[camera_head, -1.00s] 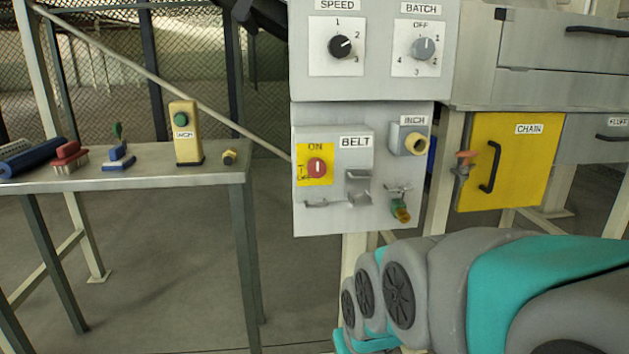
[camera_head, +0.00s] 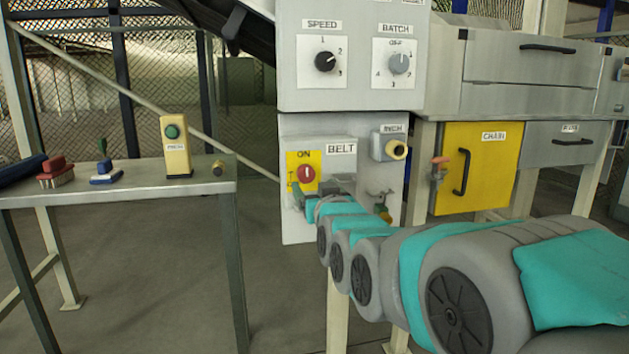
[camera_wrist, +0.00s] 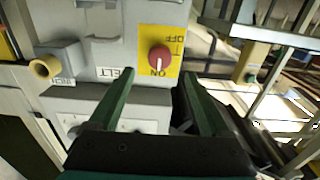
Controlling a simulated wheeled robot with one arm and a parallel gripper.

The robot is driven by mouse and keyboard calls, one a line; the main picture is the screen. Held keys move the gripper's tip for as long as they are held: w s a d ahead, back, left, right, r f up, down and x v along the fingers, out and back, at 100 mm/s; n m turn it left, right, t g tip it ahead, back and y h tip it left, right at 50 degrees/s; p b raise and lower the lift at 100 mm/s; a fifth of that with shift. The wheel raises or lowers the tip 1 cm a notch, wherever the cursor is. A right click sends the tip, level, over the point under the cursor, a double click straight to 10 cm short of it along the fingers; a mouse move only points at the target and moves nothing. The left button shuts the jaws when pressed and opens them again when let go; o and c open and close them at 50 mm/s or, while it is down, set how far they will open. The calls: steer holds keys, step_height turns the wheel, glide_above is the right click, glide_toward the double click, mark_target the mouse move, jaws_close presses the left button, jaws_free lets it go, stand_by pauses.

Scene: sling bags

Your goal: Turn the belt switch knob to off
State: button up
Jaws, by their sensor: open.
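The belt switch knob (camera_head: 307,173) is a round red knob on a yellow plate (camera_head: 291,160) on the grey BELT panel. Its white mark stands upright, in line with the ON label above it. The knob also shows in the wrist view (camera_wrist: 160,57), where the picture is upside down and OFF reads on the plate's far side. My gripper (camera_wrist: 157,84) is open, its two dark green fingers apart and pointing toward the knob, with nothing between them. In the head view my gripper (camera_head: 318,192) is just below the knob and partly hides the panel's lower part.
SPEED (camera_head: 325,61) and BATCH (camera_head: 399,62) dials sit above. The INCH fitting (camera_head: 390,147) and a green-and-brass valve (camera_head: 383,212) are right of the switch. A bench (camera_head: 205,187) with brushes and a yellow button box (camera_head: 175,146) stands left, a yellow CHAIN door (camera_head: 476,165) right.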

mark_target(307, 176)
steer(key=shift+x, duration=3.6)
steer(key=shift+f, duration=0.1)
jaws_close()
